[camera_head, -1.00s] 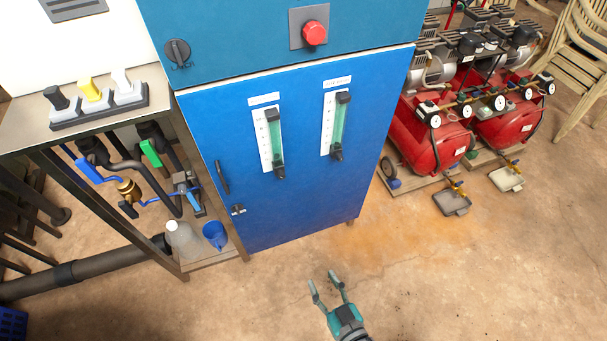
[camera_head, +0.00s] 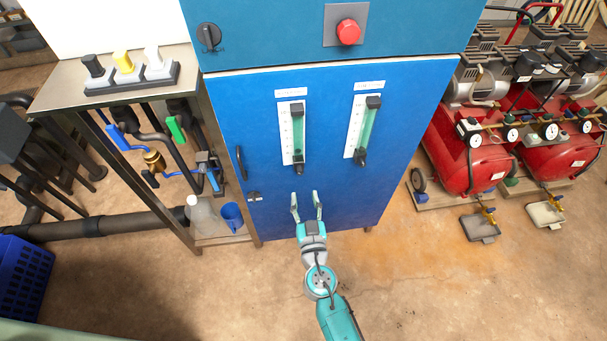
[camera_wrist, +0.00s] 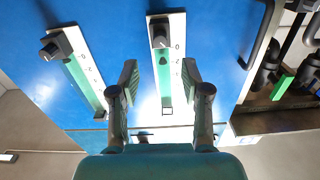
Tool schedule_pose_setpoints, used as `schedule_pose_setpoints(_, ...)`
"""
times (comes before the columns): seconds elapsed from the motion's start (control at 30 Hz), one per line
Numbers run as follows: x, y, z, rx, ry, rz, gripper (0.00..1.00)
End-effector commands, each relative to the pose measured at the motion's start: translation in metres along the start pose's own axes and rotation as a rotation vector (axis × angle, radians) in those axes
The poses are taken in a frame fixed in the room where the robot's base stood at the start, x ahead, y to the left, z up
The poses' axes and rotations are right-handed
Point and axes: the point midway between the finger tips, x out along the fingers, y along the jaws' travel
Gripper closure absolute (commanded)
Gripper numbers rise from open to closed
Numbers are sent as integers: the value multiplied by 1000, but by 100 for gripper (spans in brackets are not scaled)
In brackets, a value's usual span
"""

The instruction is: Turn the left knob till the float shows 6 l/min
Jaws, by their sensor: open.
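The left flow meter (camera_head: 299,132) is on the blue cabinet door, with a green tube beside a white scale. Its dark left knob (camera_head: 298,168) is at the lower end. In the wrist view, which is upside down, this knob (camera_wrist: 160,36) is at top centre, near the marks 0 and 2. My gripper (camera_head: 306,198) is open and empty, in front of the door and below the left knob in the head view. In the wrist view the gripper (camera_wrist: 158,75) has its fingers apart, clear of the knob.
A second flow meter (camera_head: 364,125) with its own knob is to the right on the door. A door handle (camera_head: 240,163) and latch (camera_head: 254,197) are to the left. A red button (camera_head: 349,31) is above. Red compressors (camera_head: 475,160) stand at the right.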

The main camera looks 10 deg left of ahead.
Motion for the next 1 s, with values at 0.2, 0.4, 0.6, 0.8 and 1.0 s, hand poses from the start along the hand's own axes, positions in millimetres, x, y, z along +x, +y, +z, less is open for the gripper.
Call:
schedule_pose_setpoints(0.2,40,0,-2,0,2,1,53)
schedule_pose_setpoints(0.4,68,1,-1,-1,1,1,53)
schedule_pose_setpoints(0.6,83,1,0,1,0,1,53)
schedule_pose_setpoints(0.8,86,1,0,0,0,0,53)
schedule_pose_setpoints(1.0,86,1,0,0,0,0,65)
